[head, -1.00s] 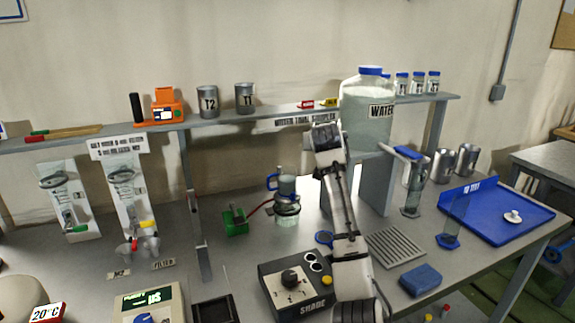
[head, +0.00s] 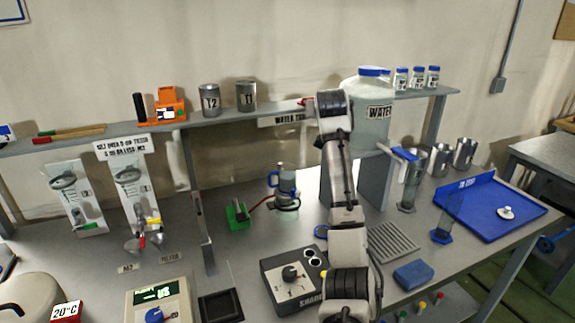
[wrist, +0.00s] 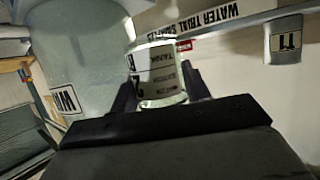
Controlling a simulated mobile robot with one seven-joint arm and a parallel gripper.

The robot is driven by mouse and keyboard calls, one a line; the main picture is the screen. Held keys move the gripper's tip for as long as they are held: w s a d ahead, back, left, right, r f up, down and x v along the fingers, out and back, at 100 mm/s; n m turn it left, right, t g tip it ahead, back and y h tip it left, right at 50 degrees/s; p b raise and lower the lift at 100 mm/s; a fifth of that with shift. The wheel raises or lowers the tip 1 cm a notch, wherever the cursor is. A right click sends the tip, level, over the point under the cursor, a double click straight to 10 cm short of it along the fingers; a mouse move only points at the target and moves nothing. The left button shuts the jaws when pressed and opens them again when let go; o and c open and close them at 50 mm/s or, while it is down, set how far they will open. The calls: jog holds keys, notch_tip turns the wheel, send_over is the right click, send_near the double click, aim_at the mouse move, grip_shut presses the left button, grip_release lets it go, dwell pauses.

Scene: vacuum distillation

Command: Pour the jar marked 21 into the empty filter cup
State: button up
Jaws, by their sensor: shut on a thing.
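In the wrist view, my gripper (wrist: 160,78) is shut on a small clear jar (wrist: 158,68) with a printed label. A large figure 2 shows at the label's left edge; the rest of the number is turned out of sight. In the head view, the gripper and held jar are hidden behind my arm. A clear cup with a blue handle (head: 286,181), probably the filter cup, stands on the bench left of my arm, on a vessel. Its contents are too small to tell.
The large water container (head: 370,125) stands on the shelf right of my arm and fills the wrist view's left side (wrist: 78,55). A green device (head: 237,214) stands left of the cup. A black control box (head: 290,278) sits in front. Metal cups T1 (head: 246,95) and T2 (head: 210,100) stand on the shelf.

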jog(key=s+d+r+b, duration=0.1)
jog(key=s+d+b, duration=0.1)
jog(key=s, duration=0.5)
jog(key=s+d+r+b, duration=0.1)
jog(key=s+d+b, duration=0.1)
jog(key=s, duration=0.6)
jog(key=shift+d, duration=0.65)
